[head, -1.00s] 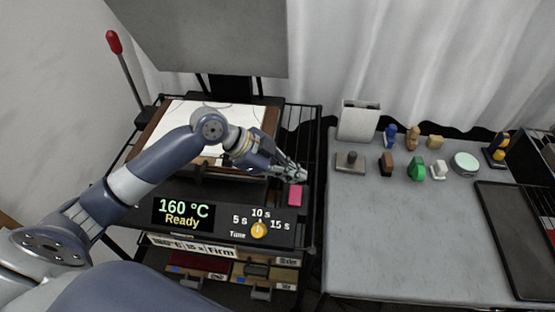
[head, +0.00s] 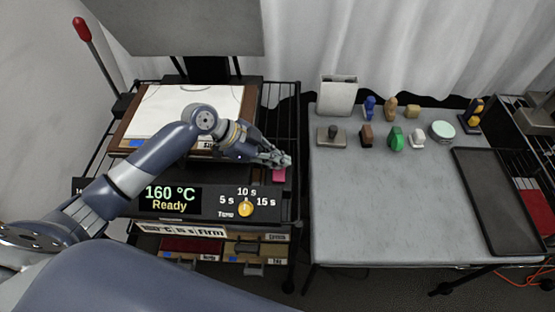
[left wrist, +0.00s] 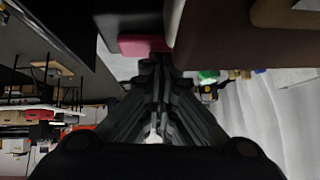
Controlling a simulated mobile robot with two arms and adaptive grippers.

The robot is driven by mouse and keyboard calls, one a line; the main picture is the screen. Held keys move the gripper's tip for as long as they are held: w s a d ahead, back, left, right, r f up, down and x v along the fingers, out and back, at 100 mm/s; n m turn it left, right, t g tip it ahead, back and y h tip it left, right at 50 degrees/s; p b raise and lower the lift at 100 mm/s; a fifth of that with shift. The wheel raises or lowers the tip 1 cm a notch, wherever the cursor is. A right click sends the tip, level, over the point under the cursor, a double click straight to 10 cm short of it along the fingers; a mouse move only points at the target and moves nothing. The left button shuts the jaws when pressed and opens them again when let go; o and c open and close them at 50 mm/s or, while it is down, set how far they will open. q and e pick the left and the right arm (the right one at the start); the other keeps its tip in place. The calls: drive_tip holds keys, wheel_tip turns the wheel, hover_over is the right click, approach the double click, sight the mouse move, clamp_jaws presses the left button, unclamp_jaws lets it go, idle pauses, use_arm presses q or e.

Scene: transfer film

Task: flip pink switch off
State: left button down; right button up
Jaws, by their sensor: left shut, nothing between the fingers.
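The pink switch (head: 279,175) sits at the right end of the black control panel of the heat press. My left gripper (head: 287,160) is shut and empty, with its fingertips over the far edge of the switch and hiding part of it. In the left wrist view the pink switch (left wrist: 143,44) shows just beyond the closed fingertips (left wrist: 155,62). I cannot tell whether they touch it. The panel display (head: 170,199) reads 160 °C and Ready. My right gripper is not in view.
A yellow time dial (head: 245,208) is on the panel, left of the switch. A red-tipped lever (head: 82,28) stands at the far left. A grey table (head: 385,215) to the right bears stamps, small blocks and a dark tray (head: 497,243).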

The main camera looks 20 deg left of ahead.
use_arm(q)
drive_tip(key=shift+w+a+f+n+g+h+b, duration=0.1)
drive_tip(key=shift+w+f+n+g+h+b, duration=0.3)
drive_tip(key=shift+g, duration=0.5)
drive_tip(key=shift+w+f+b, duration=0.1)
drive_tip(key=shift+f+b, duration=0.05)
drive_tip(key=shift+b, duration=0.2)
